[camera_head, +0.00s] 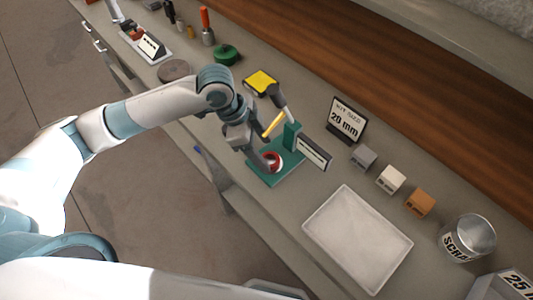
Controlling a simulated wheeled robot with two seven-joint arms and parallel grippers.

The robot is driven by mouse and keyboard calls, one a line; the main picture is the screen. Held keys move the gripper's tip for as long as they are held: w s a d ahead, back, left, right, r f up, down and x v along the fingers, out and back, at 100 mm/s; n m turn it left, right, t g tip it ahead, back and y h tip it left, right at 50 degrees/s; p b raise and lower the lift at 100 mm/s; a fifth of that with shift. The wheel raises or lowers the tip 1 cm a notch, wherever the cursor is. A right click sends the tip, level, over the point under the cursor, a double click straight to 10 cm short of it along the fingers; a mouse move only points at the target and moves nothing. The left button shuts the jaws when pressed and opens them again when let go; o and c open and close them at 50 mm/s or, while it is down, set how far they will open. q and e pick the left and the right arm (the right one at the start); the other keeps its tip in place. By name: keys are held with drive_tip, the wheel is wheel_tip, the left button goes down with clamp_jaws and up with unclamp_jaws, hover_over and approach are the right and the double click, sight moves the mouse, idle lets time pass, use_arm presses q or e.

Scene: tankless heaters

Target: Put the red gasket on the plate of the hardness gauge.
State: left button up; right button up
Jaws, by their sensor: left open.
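The red gasket (278,165) shows as a red ring at the teal base of the hardness gauge (292,135), by its small round plate. Part of the ring is hidden by my finger, and I cannot tell whether it lies flat on the plate. The gauge has a teal column, a yellow-handled lever and a white display panel (314,152). My left gripper (263,162) is open, pointing down over the base with its fingertips at the gasket. My right gripper is out of view.
A white tray (330,260) lies right of the gauge. Behind it are grey, white and brown blocks (420,203), a "20 mm" sign (346,120) and a scrap can (468,238). A yellow-topped item (260,82) and green round object (225,54) stand behind my arm.

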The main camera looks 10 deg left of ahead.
use_arm(q)
drive_tip(key=b+v, duration=0.1)
drive_tip(key=v, duration=0.8)
idle(0.3)
